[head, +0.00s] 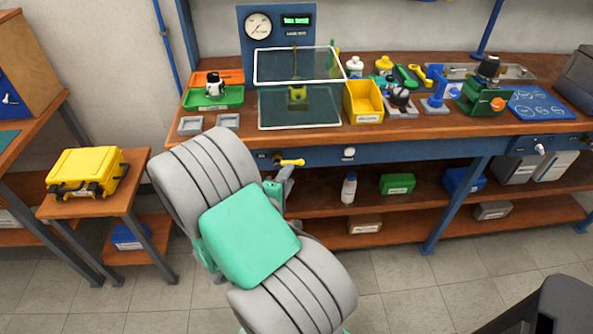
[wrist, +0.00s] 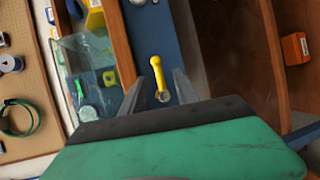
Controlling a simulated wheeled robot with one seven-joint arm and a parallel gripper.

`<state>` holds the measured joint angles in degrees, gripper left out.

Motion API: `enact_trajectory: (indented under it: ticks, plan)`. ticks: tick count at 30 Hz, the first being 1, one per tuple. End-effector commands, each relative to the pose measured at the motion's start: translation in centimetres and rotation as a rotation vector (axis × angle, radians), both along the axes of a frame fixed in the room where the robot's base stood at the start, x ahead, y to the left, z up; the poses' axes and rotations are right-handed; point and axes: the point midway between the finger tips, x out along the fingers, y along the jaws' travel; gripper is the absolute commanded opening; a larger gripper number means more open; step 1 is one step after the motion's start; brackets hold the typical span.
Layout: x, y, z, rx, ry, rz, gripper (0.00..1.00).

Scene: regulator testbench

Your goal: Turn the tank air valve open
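The tank air valve shows as a yellow lever (head: 292,162) on the blue front rail of the workbench, below the tabletop. In the wrist view the yellow lever (wrist: 156,72) runs along the picture's vertical, with a grey metal pivot at its lower end. My gripper (head: 281,177) is at the rail, close beside the lever. In the wrist view my gripper (wrist: 158,84) is open, with one finger on each side of the lever and gaps showing between. I cannot tell how deep the fingers reach past it.
Above the rail stand a clear-shielded test station (head: 300,108), a yellow bin (head: 364,102) and a green tray (head: 212,98). A white knob (head: 349,152) sits to the lever's right on the rail. A shelf (head: 330,202) with a bottle and boxes lies below.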

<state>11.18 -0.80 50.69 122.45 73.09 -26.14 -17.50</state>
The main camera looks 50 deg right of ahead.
Motion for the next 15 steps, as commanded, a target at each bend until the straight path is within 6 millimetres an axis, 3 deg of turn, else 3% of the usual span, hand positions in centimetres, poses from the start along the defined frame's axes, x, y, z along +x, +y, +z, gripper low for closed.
enact_trajectory:
  ticks: [15]
  plan:
    - [2.3, -7.1, -1.1, -0.027, 0.019, 0.017, 0.37]
